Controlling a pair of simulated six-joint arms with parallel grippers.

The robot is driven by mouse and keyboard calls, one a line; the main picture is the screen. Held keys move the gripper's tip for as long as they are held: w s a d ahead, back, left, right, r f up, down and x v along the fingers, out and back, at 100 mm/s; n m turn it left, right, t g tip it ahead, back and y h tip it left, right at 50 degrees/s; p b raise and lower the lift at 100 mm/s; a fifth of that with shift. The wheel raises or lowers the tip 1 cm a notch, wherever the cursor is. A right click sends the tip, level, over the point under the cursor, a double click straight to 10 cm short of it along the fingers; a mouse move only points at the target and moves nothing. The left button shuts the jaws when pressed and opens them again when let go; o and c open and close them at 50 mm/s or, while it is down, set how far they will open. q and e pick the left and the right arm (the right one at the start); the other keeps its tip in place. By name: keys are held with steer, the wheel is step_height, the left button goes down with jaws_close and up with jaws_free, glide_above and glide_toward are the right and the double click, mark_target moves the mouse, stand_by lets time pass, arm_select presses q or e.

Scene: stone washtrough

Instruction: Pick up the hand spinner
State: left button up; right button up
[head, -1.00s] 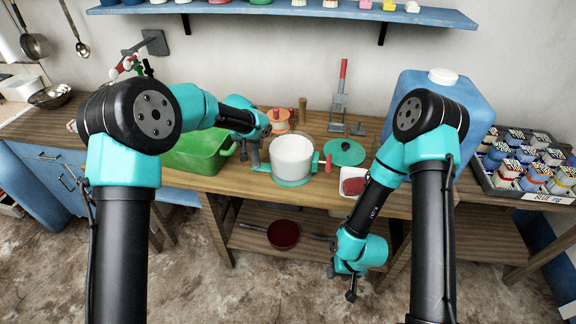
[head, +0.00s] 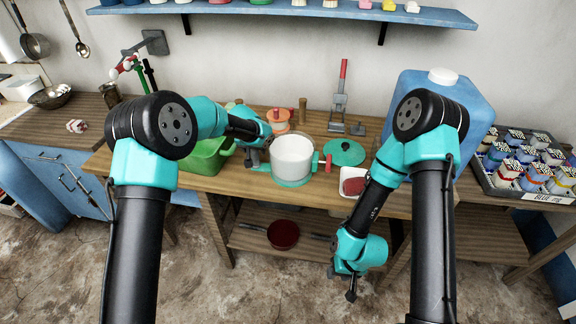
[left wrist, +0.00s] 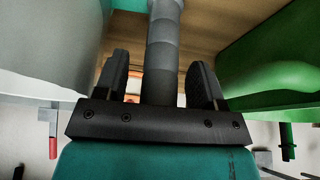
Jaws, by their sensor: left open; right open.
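A grey segmented upright rod (left wrist: 163,50), which may be the hand spinner's handle, stands between the two fingers of my left gripper (left wrist: 162,85). The open fingers are on either side of it, not closed on it. In the head view my left gripper (head: 254,158) is low over the bench, between the green tub (head: 207,158) and the white pot (head: 292,155); the rod is hidden there by my arm. My right gripper (head: 351,288) is open and empty, hanging in front of the bench, away from the rod.
The white pot has a red side handle and stands close to my left gripper. An orange item (head: 279,118) is behind it. A teal lid (head: 344,152) and a white tray (head: 353,181) lie to the right. A blue canister (head: 450,100) stands at the back right.

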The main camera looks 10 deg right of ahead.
arm_select(q)
steer(key=shift+c, duration=0.4)
jaws_close()
steer(key=shift+r, duration=0.1)
